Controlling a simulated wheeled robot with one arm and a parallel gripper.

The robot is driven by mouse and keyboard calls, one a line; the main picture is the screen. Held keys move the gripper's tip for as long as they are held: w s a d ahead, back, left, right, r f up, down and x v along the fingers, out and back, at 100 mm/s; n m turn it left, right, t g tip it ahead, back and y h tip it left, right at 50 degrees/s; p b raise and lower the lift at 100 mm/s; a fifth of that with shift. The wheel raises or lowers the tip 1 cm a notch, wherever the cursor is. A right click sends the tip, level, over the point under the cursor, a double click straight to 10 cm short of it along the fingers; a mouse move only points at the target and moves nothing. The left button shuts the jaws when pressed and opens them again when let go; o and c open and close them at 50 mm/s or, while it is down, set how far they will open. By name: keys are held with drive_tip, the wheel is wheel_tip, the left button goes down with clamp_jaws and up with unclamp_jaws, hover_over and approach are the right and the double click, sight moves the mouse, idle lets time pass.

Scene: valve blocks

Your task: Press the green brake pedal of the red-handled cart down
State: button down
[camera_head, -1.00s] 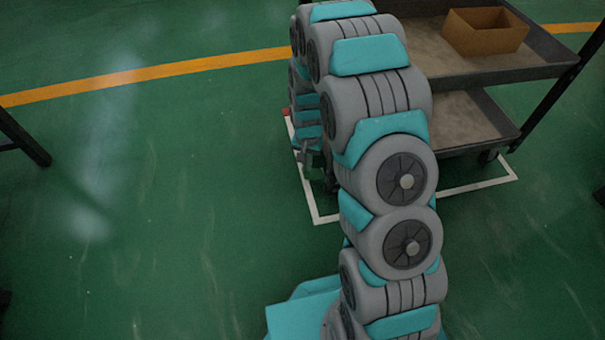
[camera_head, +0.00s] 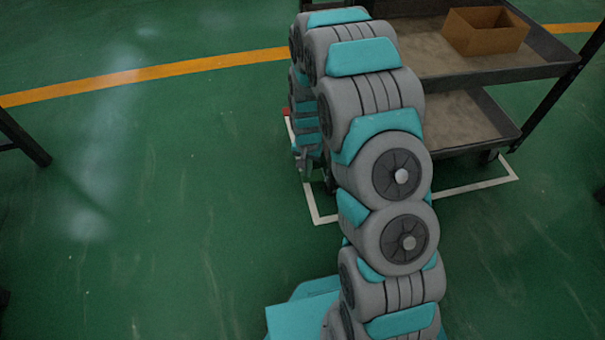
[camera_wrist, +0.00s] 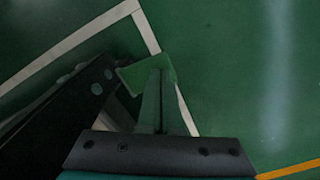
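The cart (camera_head: 455,70) is dark grey with two shelves and stands at the upper right in the head view. Its red handle is not clearly visible. In the wrist view a green plate (camera_wrist: 132,74), which looks like the brake pedal, sticks out beside the cart's dark frame (camera_wrist: 60,122). My gripper (camera_wrist: 158,74) points at this plate with its narrow fingers together and nothing seen between them. The fingertips overlap the plate in the picture; I cannot tell whether they touch it. In the head view my gripper (camera_head: 302,165) is small, low beside the cart, and the pedal is hidden.
An open brown box (camera_head: 485,40) sits on the cart's top shelf. A white floor outline (camera_head: 470,188) surrounds the cart. A small red patch (camera_head: 286,112) shows beside my arm. Dark legs (camera_head: 22,138) stand at the far left. The green floor between is clear.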

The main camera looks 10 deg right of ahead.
drive_tip(key=shift+f, duration=0.65)
drive_tip(key=shift+r+p, duration=1.05)
drive_tip(key=shift+r, duration=3)
drive_tip(key=s+r+n+p, duration=0.1)
drive_tip(key=s+r+p, duration=0.2)
drive_tip(key=s+r, duration=0.65)
drive_tip(key=s+r+n+p, duration=0.2)
drive_tip(key=s+r, duration=0.4)
drive_tip(key=r, duration=0.7)
drive_tip(key=s+r+n+g+p, duration=0.1)
drive_tip(key=s+r+p, duration=0.1)
drive_tip(key=s+r, duration=0.4)
drive_tip(key=s+r+n+p, duration=0.2)
drive_tip(key=s+r, duration=0.4)
drive_tip(key=s, duration=0.7)
drive_tip(key=shift+s+r+g, duration=0.15)
drive_tip(key=shift+s+g, duration=0.2)
drive_tip(key=shift+g, duration=0.05)
